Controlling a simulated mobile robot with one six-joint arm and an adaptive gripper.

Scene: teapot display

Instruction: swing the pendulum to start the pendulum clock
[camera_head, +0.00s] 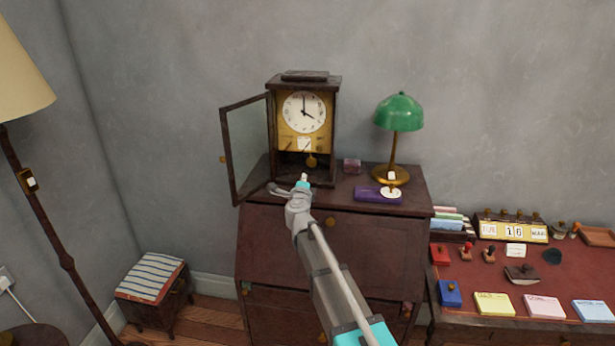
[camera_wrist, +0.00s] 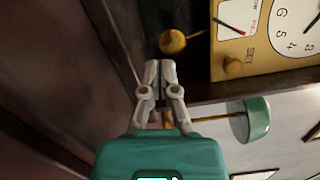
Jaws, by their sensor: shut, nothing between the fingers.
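The pendulum clock (camera_head: 304,140) stands on the dark cabinet with its glass door (camera_head: 247,145) swung open to the left. Its white dial (camera_head: 303,112) sits above a brass pendulum bob (camera_head: 311,161) in the lower opening. My gripper (camera_head: 304,178) is at the front of this opening, slightly below and left of the bob. In the wrist view, which is turned sideways, my gripper (camera_wrist: 160,66) has its fingertips together and empty. The round bob (camera_wrist: 173,42) is just beyond the tips. I cannot tell whether they touch.
A green lamp (camera_head: 399,112) and a purple box (camera_head: 377,194) are on the cabinet (camera_head: 370,245) right of the clock. The open door stands close left of my gripper. A red-topped desk (camera_head: 500,270) with stationery is at right, a floor lamp (camera_head: 60,240) at far left.

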